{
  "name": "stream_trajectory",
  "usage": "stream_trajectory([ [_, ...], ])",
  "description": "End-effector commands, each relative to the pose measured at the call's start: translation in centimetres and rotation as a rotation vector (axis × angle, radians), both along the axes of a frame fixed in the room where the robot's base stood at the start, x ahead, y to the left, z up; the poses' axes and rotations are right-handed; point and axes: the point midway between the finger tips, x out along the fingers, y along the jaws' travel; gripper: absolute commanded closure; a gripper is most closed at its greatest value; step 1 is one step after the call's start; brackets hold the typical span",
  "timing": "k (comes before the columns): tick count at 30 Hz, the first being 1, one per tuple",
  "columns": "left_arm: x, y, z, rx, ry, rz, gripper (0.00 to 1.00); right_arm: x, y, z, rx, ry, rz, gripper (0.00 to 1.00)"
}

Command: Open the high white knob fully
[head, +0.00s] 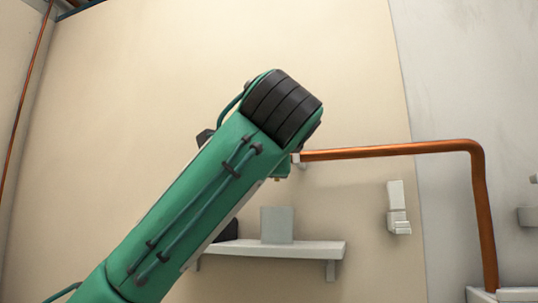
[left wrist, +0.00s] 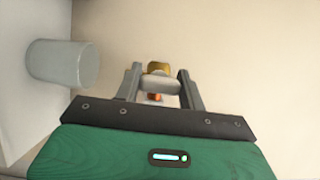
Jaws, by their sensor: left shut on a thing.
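In the left wrist view, the white knob (left wrist: 160,86) sits between the two grey fingers of my left gripper (left wrist: 159,88), which is shut on it. A brass fitting (left wrist: 158,67) shows just beyond the knob, and a bit of copper shows below it. In the head view, my green left forearm comes up from the lower left and hides the gripper and most of the knob area. A copper pipe (head: 390,151) runs right from behind the wrist, then bends down. I cannot tell how far the knob is turned. My right gripper is in neither view.
Below the wrist in the head view, a white wall shelf (head: 300,250) holds a grey box (head: 277,224) and a dark object. A white wall fixture (head: 398,208) is to the right.

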Motion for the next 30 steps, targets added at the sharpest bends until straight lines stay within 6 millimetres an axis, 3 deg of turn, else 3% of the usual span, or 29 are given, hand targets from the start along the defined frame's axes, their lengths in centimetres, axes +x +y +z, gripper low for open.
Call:
stream_trajectory([
  [12, 0.1, 0.0, -0.2, -0.007, 0.005, 0.000, 0.83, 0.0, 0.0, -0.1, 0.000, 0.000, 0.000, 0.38],
  [13, 0.1, 0.0, -0.2, -0.007, 0.005, 0.000, 0.58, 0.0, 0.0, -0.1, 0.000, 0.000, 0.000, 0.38],
  [16, 0.1, 0.0, -0.1, -0.007, 0.004, 0.000, 0.38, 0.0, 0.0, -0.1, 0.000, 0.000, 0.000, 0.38],
  [26, -0.2, 0.0, -0.1, -0.006, 0.003, -0.001, 0.38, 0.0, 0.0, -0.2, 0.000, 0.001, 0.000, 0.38],
  [30, -1.7, -0.2, -0.2, -0.006, 0.001, -0.001, 0.38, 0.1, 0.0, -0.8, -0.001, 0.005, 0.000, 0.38],
])
